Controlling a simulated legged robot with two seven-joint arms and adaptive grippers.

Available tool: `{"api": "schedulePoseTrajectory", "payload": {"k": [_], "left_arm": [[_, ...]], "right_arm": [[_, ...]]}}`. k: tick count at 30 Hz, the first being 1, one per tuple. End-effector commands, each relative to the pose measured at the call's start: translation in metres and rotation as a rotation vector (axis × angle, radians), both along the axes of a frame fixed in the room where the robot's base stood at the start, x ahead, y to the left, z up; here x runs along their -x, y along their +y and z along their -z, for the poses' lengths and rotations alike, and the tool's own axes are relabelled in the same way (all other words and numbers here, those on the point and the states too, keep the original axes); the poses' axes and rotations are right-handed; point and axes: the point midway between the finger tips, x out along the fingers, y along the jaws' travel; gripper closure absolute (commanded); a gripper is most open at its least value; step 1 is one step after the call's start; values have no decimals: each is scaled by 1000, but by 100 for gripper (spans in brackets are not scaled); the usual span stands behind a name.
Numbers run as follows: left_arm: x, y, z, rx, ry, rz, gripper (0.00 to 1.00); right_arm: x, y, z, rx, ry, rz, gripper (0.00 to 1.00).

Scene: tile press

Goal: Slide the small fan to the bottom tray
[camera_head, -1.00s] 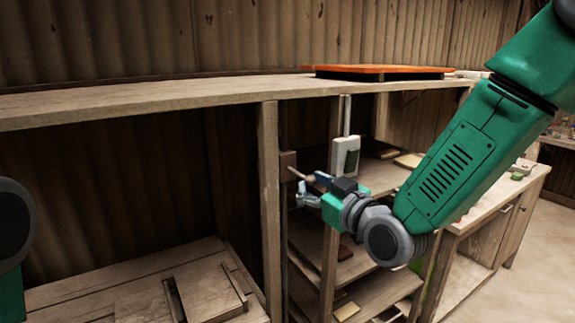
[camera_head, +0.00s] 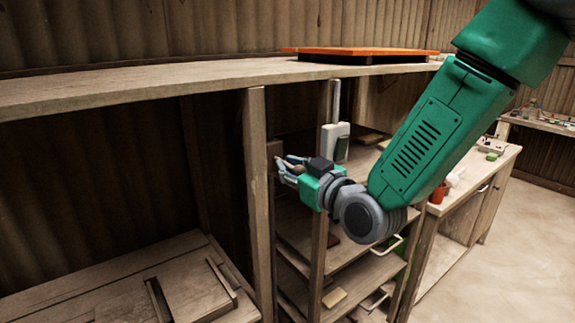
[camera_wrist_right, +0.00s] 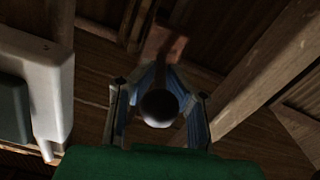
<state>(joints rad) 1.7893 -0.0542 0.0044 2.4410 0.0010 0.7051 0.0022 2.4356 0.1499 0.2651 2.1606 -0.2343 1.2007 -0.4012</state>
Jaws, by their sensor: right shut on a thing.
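My right gripper (camera_head: 291,166) is at the front of the shelf unit, beside a brown block (camera_head: 274,150) on an upright post. In the right wrist view, its blue fingers (camera_wrist_right: 158,82) are shut on a dark round knob (camera_wrist_right: 159,108). The knob is in front of a reddish-brown block (camera_wrist_right: 166,45); their join is hidden. Below the gripper are wooden shelf trays (camera_head: 295,232); a lower one (camera_head: 295,288) shows near the bottom edge. I cannot make out a small fan in either view. My left gripper is not in view.
A white box-shaped device (camera_head: 335,143) stands close behind the gripper and shows at the left in the wrist view (camera_wrist_right: 38,85). A wooden post (camera_head: 256,200) stands to the left. A small wooden piece (camera_head: 334,297) lies on a lower shelf. An orange-topped panel (camera_head: 365,50) lies on top.

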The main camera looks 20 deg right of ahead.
Motion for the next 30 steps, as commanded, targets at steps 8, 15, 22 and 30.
{"api": "schedulePoseTrajectory", "payload": {"k": [8, 15, 22, 30], "left_arm": [[0, 0, 36, 0, 0, 0, 60], [0, 0, 95, 0, 0, 0, 60], [-1, 0, 151, 0, 0, 0, 60], [-1, 0, 214, 0, 0, 0, 60]], "right_arm": [[-2, 3, 44, 1, -4, -7, 100], [-2, 4, 121, 2, -3, -5, 100], [-3, 3, 201, 1, -2, -6, 100], [-3, 4, 297, 1, -2, -6, 100]]}}
